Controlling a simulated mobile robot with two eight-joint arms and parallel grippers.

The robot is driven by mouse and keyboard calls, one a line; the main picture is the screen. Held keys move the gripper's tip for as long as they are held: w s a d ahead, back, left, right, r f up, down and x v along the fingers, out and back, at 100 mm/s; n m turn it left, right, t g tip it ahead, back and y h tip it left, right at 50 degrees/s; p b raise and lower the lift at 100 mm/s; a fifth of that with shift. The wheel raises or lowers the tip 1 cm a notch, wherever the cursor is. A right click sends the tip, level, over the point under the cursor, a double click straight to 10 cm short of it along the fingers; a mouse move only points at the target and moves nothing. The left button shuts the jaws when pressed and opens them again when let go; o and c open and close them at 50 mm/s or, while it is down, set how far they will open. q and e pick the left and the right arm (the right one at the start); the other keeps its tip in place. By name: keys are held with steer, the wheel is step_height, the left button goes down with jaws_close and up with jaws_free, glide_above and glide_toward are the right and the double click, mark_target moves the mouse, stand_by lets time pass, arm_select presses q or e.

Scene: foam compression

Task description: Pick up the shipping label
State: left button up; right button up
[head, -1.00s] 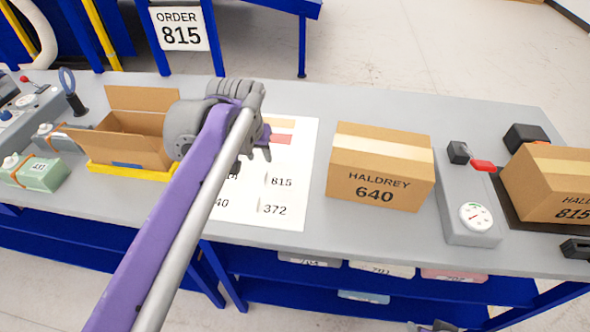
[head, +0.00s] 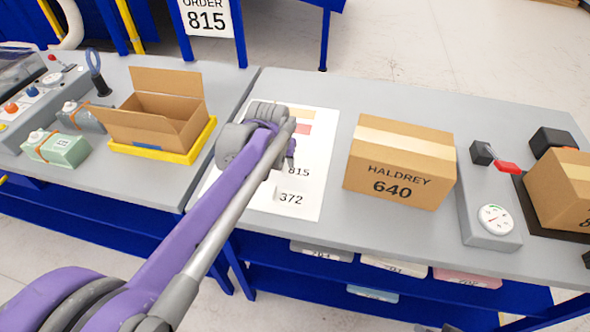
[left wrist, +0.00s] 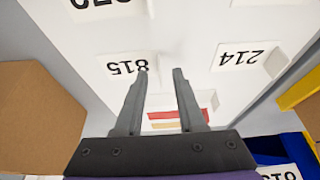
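A white sheet (head: 306,205) on the bench bears shipping labels. The label 815 (head: 299,171) and the label 372 (head: 291,198) show in the head view; my left arm hides others. In the left wrist view, upside down, the label 815 (left wrist: 126,65) is just left of the fingertips and the label 214 (left wrist: 238,57) is to the right. My left gripper (left wrist: 160,72) is open and empty over the sheet, its fingers apart. A small grey part at the bottom edge of the head view may be my right gripper; its fingers cannot be made out.
An open carton (head: 152,116) stands in a yellow tray (head: 203,140) at left. A closed HALDREY 640 box (head: 400,165) stands right of the sheet. Further right are a gauge unit (head: 488,225) and another box (head: 560,188). A sign (head: 207,15) reads ORDER 815.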

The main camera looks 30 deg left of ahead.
arm_select(q)
jaws_close()
stand_by(0.3)
